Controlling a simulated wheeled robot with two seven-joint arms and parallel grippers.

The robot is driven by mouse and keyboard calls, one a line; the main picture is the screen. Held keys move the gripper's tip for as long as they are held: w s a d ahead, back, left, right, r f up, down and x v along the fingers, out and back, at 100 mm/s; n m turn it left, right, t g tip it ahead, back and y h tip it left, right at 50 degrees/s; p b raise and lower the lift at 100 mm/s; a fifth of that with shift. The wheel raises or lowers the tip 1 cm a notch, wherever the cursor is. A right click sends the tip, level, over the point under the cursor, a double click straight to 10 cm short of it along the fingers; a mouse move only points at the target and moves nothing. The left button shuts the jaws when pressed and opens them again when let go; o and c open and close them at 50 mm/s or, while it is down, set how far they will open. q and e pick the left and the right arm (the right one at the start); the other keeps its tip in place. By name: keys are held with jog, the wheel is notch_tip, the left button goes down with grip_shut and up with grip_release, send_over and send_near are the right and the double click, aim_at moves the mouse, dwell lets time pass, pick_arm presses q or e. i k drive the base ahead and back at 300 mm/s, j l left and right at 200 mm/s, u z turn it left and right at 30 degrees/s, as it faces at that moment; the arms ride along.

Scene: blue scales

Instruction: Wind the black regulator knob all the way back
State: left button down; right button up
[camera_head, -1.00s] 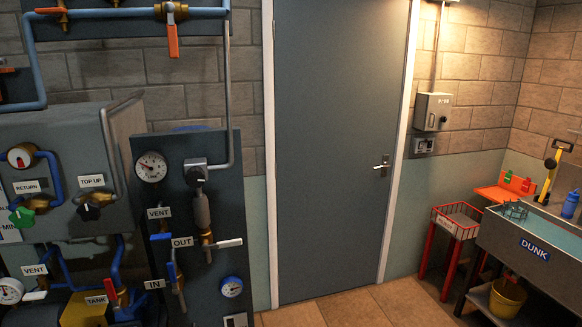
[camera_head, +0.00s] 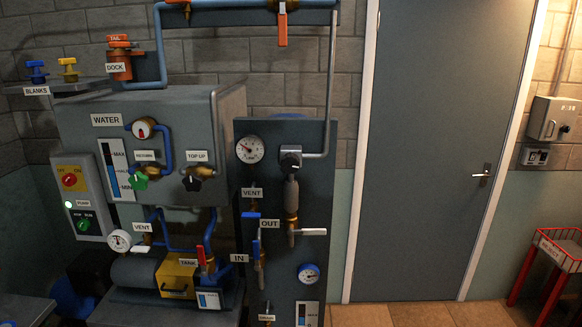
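A black knob (camera_head: 291,160) sits at the top of a grey cylinder on the dark upright panel (camera_head: 322,205), below a pipe elbow. Another black knob (camera_head: 192,183) is on the tank front under the TOP UP label. No label in view names either one as the regulator. A round white gauge (camera_head: 250,150) is left of the panel's knob; its reading is too small to tell. Neither of my grippers is in view, and nothing touches the knobs.
The grey WATER tank (camera_head: 75,140) stands left of the panel, with a green knob (camera_head: 139,181) and a yellow pump (camera_head: 177,277) below. A control box (camera_head: 92,215) is at left. A grey door (camera_head: 430,150) and a red wire stand (camera_head: 552,255) are at right. Tiled floor before the door is bare.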

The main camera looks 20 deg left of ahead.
aim_at(290, 165)
jog(key=i+j+z, duration=0.1)
jog(key=j, duration=0.9)
jog(key=j+z, duration=0.1)
jog(key=j, duration=0.9)
jog(key=i, duration=0.05)
